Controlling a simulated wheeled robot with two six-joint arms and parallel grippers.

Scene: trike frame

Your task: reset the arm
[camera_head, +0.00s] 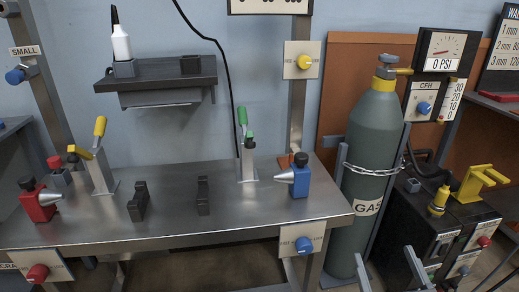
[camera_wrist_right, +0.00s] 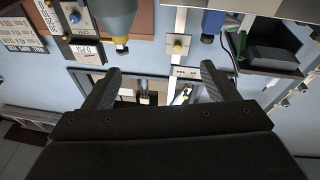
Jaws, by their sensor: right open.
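My right gripper (camera_head: 386,256) shows at the bottom edge of the head view, below and right of the bench's right corner, in front of the dark welding machine. In the right wrist view its two dark fingers (camera_wrist_right: 158,76) are spread wide with nothing held between them. That view is upside down, with the wall and fixtures beyond the fingers. My left gripper is in neither view. The rest of my right arm is hidden below the head view.
A metal bench (camera_head: 170,225) carries a red clamp block (camera_head: 38,204), a blue clamp block (camera_head: 300,178) and toggle clamps with yellow and green handles. A green gas cylinder (camera_head: 372,130) is chained right of the bench. A welding machine (camera_head: 445,220) stands beyond it.

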